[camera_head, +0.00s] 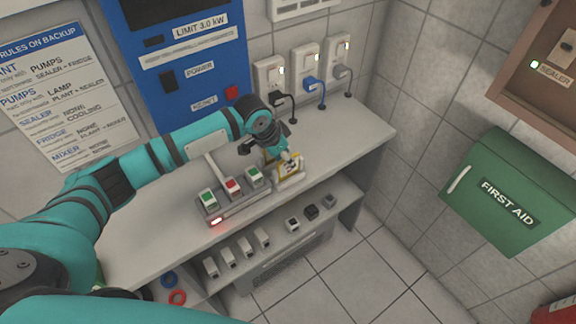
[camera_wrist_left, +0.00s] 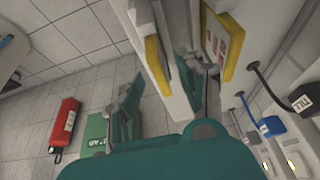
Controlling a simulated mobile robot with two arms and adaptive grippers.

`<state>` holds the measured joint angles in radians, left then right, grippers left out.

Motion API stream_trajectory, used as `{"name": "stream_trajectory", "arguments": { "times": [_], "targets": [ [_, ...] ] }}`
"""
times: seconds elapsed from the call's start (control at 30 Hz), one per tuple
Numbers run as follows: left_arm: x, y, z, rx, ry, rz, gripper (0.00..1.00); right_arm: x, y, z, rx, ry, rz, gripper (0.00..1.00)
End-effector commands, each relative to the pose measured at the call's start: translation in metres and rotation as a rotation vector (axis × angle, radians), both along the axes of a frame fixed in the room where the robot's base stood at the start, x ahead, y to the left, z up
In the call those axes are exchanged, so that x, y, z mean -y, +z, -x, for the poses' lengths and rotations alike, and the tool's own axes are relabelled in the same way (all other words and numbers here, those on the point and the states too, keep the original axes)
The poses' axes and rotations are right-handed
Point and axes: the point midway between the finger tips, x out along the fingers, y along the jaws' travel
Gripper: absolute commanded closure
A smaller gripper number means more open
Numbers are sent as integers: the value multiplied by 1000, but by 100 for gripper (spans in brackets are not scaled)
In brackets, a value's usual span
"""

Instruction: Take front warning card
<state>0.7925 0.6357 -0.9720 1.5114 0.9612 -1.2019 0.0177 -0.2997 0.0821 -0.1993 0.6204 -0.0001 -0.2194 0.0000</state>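Yellow-edged warning cards (camera_head: 290,169) stand in a pale holder at the right end of the counter unit. In the left wrist view, the nearer card (camera_wrist_left: 157,64) shows its yellow edge, and a second yellow-framed card (camera_wrist_left: 229,50) with red marks stands behind it. My left gripper (camera_head: 276,153) is at the cards from above. In the left wrist view, its fingers (camera_wrist_left: 156,78) are spread apart. One finger reaches into the gap between the two cards and the other is on the outer side of the nearer card; contact is unclear. My right gripper is out of view.
A strip of rocker switches (camera_head: 232,187) stands beside the cards on the counter (camera_head: 355,120). Plugs and cables (camera_head: 314,84) sit at the wall behind. A lower shelf holds small blocks (camera_head: 228,256). A green first aid box (camera_head: 510,190) hangs at right.

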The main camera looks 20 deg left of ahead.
Motion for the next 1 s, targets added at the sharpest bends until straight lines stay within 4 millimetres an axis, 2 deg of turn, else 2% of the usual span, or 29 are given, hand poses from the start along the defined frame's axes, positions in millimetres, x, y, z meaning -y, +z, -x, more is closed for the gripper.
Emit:
{"name": "stream_trajectory", "arguments": {
  "times": [0.03, 0.2, 0.43, 0.73, 1.0],
  "targets": [
    [1, -5, -2, -3, 1, 0, 62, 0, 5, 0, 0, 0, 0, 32],
    [5, -20, -7, 0, 0, -1, 62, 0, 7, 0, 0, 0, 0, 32],
    [5, -22, -7, 1, 0, -1, 62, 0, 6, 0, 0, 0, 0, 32],
    [5, -22, -7, 1, 0, -1, 100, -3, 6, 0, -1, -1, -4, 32],
    [5, -21, -7, 1, 0, -1, 100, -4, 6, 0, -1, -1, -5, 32]
  ]
}}
